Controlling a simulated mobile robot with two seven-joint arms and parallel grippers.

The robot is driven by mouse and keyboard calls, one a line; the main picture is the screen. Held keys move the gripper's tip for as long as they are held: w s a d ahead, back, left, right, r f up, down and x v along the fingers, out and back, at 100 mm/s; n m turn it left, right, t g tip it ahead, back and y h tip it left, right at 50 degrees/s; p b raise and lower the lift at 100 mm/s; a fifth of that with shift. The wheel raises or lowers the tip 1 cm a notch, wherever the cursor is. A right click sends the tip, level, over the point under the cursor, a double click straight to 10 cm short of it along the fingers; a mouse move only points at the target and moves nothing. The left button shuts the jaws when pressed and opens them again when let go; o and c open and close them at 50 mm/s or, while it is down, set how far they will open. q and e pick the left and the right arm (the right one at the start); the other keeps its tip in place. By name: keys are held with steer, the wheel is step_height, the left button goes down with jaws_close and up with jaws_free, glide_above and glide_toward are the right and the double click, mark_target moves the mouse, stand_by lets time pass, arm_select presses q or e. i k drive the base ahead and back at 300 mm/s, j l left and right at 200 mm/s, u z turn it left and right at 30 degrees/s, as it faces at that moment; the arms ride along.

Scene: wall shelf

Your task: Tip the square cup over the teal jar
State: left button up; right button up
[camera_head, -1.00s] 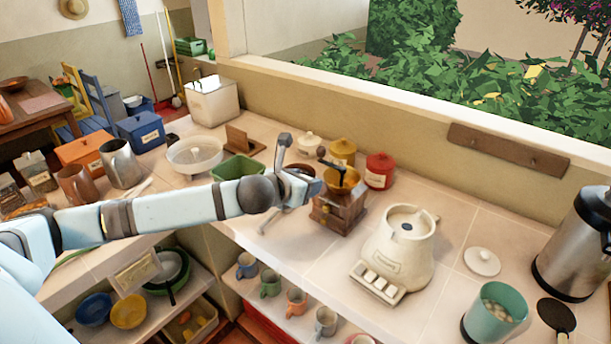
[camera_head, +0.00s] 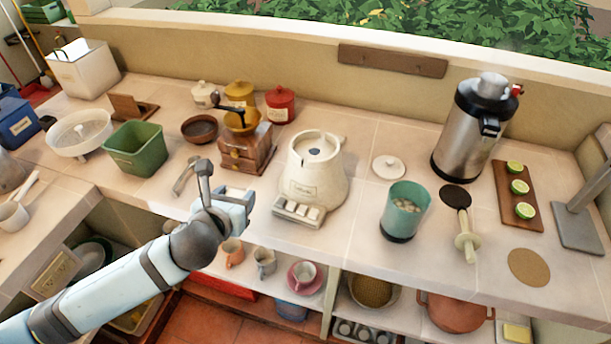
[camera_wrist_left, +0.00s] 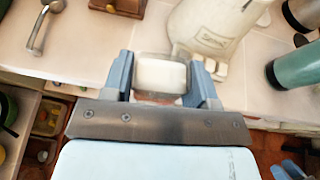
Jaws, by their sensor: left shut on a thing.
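The teal jar (camera_head: 404,212) stands upright and open on the counter, with pale pieces inside. It also shows at the right edge of the left wrist view (camera_wrist_left: 298,66). My left gripper (camera_head: 236,200) is over the counter's front edge, left of the white scale-like appliance and well left of the jar. In the left wrist view its two fingers are shut on the square cup (camera_wrist_left: 161,76), a clear cup with white contents. In the head view the cup is mostly hidden by the gripper.
The cream appliance (camera_head: 314,175) stands between my left gripper and the jar. A white lid (camera_head: 389,166) lies behind the jar, a dark strainer (camera_head: 456,198) lies right of it, and a steel flask (camera_head: 474,125) stands behind. A wooden grinder (camera_head: 245,150) is behind the gripper.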

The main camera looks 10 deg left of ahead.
mark_target(407, 202)
steer(key=k+z, duration=0.15)
steer(key=k, duration=0.5)
steer(key=z, duration=1.65)
steer(key=j, duration=0.75)
steer(key=k+j, duration=0.1)
steer(key=j, duration=0.6)
